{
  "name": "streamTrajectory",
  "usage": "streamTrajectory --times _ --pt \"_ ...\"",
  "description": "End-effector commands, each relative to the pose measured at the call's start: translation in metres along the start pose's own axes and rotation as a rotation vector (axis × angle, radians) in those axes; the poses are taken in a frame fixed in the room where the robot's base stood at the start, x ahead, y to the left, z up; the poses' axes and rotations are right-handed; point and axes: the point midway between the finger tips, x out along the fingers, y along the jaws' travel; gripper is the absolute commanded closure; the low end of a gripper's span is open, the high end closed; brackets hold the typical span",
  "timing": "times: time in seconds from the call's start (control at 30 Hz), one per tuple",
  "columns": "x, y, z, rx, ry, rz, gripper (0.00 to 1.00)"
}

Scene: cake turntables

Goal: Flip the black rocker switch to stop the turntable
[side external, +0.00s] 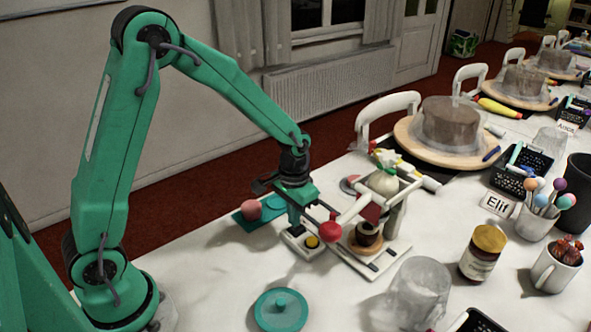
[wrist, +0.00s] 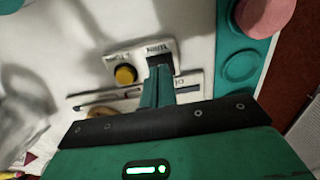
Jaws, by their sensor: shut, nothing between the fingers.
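A small white switch panel (side external: 297,250) lies on the table beneath my gripper (side external: 296,222). In the wrist view the panel carries a yellow round button (wrist: 125,74) and a black rocker switch (wrist: 158,60) beside it, near upside-down lettering. My gripper's green fingers (wrist: 158,78) are shut and empty, with their tips over the near part of the switch. Whether they touch it is not clear, and the fingers hide part of it. Right of the panel, a wooden disc (side external: 352,247) with a dark brown piece on it sits in a small white frame. Whether it turns cannot be told.
A red ball-ended arm (side external: 330,231) and a pale round object (side external: 383,183) crowd the right side of my gripper. A teal lidded dish (side external: 280,311) and a clear container (side external: 418,292) stand in front.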

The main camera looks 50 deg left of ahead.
Motion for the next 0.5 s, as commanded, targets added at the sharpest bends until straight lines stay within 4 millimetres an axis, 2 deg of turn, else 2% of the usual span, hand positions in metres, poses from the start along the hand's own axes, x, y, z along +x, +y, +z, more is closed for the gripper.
streamTrajectory --times 0.5 --pt "-0.030 0.000 -0.001 0.000 0.003 0.000 1.00"
